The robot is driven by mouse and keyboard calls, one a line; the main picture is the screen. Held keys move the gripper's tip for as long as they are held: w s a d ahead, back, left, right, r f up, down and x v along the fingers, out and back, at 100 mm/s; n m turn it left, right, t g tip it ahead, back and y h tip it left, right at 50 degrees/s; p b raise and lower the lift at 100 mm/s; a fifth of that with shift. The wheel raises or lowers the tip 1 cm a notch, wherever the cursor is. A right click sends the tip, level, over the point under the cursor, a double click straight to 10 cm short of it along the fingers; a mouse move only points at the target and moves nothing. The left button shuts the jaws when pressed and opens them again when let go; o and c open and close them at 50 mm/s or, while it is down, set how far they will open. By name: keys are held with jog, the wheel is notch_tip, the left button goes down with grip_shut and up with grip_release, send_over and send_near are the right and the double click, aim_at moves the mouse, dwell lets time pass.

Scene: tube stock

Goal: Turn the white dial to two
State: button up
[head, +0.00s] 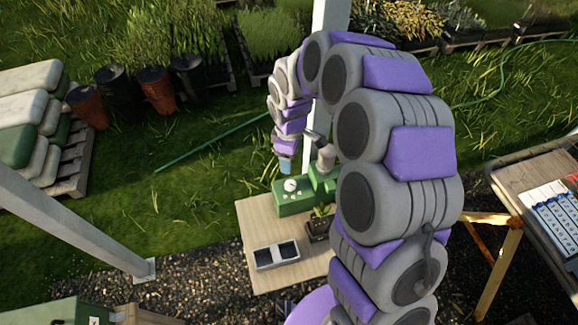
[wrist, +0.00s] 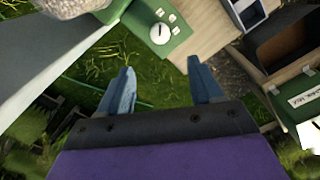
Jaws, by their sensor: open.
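The white dial (head: 290,185) is a round knob on top of a green box (head: 295,206) on a wooden table. In the wrist view the dial (wrist: 160,34) sits beyond my fingertips, with a short dark mark on it. Small white labels (wrist: 172,18) stand around one side of it; their numbers are too small to read. My gripper (head: 286,167) is above and behind the box in the head view. In the wrist view its two blue fingers (wrist: 160,66) are spread apart with nothing between them, not touching the dial.
A grey two-part tray (head: 276,254) and a small potted plant (head: 318,226) stand on the wooden table (head: 248,222) near the green box. A pale post (head: 331,15) rises behind the arm. In the wrist view a wooden crate (wrist: 285,45) is at the right.

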notch_tip(320, 180, up, 4)
jog(key=shift+f, duration=0.1)
dwell(0.6)
jog(key=s+d+r+m+b, duration=0.1)
jog(key=s+d+r+m, duration=0.25)
jog(key=s, duration=0.35)
jog(key=s+d+r+m+b, duration=0.2)
jog(key=s+d+r, duration=0.15)
jog(key=s, duration=0.25)
jog(key=s+d+m+g+b, duration=0.1)
jog(key=s+d+m, duration=0.2)
jog(key=s, duration=0.7)
jog(key=s+d+f+m+b, duration=0.1)
jog(key=s+d+m, duration=0.2)
jog(key=s+m, duration=0.3)
jog(key=s, duration=0.4)
jog(key=shift+d+g+b, duration=0.35)
jog(key=shift+g, duration=0.05)
